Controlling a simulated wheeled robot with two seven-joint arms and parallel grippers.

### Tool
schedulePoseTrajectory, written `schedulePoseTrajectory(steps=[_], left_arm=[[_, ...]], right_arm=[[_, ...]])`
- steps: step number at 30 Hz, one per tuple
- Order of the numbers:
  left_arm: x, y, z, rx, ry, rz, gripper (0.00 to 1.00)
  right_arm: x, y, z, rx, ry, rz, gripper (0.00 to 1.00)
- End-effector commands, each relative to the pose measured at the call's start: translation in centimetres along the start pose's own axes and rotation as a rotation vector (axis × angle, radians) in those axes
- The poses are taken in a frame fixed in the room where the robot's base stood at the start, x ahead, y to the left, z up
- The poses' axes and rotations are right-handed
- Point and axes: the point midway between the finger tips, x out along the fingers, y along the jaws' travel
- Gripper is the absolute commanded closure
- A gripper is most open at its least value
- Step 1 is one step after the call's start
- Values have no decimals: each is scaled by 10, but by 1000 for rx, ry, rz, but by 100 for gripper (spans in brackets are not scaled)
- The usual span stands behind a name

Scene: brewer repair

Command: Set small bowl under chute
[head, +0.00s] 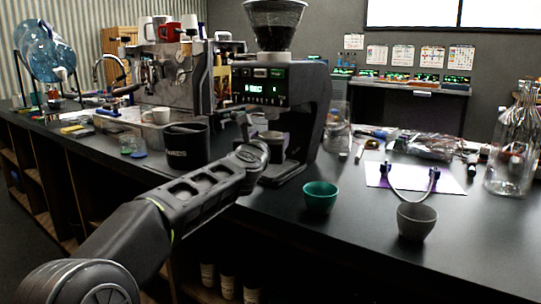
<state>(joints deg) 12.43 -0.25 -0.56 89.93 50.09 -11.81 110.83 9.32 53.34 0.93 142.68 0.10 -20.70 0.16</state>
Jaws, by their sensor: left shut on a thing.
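The black coffee grinder (303,105), with a clear bean hopper on top and a lit display, stands on the dark counter. My left arm reaches in from the lower left, and my left gripper (262,143) is at the grinder's open front, below the display. It is shut on a small grey bowl (273,137), partly hidden by the gripper and wrist. The bowl is in the space under the chute; whether it touches the grinder cannot be told. My right gripper is not in view.
A teal bowl (320,197) and a grey bowl (417,221) stand on the counter (340,245) right of my arm. A black bin (187,146) is left of the grinder, near the espresso machine (172,80). Glass bottles (512,155) stand at right.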

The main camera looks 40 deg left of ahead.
Motion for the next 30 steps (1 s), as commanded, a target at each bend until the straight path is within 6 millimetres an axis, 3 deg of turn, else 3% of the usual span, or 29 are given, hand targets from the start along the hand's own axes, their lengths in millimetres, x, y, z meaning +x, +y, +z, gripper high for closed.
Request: schedulePoseTrajectory(steps=[4, 11, 19, 20, 23, 30], left_arm=[[0, 0, -6, 0, 0, 0, 87], [0, 0, -39, 1, 0, 1, 87], [4, -1, -39, 0, 0, 0, 87], [4, -2, -40, 0, 1, 0, 36], [4, -2, -40, 0, 1, 0, 28], [3, -2, -39, 0, 1, 0, 27]], right_arm=[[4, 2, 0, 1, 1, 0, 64], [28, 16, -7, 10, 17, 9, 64], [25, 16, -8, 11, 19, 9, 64], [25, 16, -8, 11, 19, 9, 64], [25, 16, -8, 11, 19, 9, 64], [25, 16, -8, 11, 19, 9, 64]])
